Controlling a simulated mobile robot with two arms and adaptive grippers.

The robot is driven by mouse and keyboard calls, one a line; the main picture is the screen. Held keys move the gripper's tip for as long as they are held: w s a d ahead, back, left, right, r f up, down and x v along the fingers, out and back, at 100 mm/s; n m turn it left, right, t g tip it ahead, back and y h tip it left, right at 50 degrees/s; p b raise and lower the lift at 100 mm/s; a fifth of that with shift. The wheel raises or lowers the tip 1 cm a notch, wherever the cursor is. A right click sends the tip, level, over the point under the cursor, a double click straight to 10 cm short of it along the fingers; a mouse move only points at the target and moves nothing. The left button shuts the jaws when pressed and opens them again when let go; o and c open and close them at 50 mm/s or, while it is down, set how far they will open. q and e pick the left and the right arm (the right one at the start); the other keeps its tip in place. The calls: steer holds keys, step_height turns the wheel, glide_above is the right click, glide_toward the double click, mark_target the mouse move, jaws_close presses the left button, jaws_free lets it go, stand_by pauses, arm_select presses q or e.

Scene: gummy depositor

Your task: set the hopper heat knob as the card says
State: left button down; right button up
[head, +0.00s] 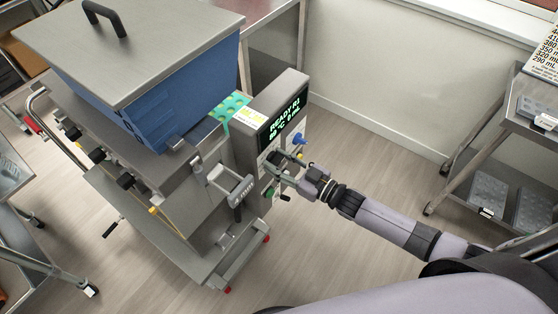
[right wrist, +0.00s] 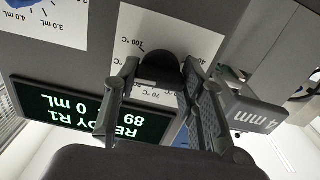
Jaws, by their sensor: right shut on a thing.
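The depositor's control box (head: 290,88) has a dark display (head: 284,116) with green text including "READY R1" and "0 mL"; the display also shows upside down in the right wrist view (right wrist: 70,115). My right gripper (head: 280,168) is at the front panel. In the right wrist view the gripper (right wrist: 160,85) is shut on the black heat knob (right wrist: 160,64), with a finger on each side. The knob's white scale (right wrist: 190,38) shows 70 °C and 100 °C marks; the knob's pointer is hidden. A small white and yellow card (head: 250,116) beside the display is too small to read. My left gripper is not in view.
A blue hopper (head: 185,95) with a grey lid (head: 130,45) tops the depositor. A blue knob (head: 299,138) sits near my right gripper. A mL dial (right wrist: 45,15) and a "4 mm" block (right wrist: 255,110) flank the scale. A steel cart (head: 505,125) stands right; floor between is clear.

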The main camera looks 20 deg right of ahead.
steer(key=m, duration=0.6)
steer(key=shift+m, duration=0.4)
stand_by(0.3)
steer(key=o, duration=1.2)
steer(key=shift+c, duration=0.2)
steer(key=v, duration=1.2)
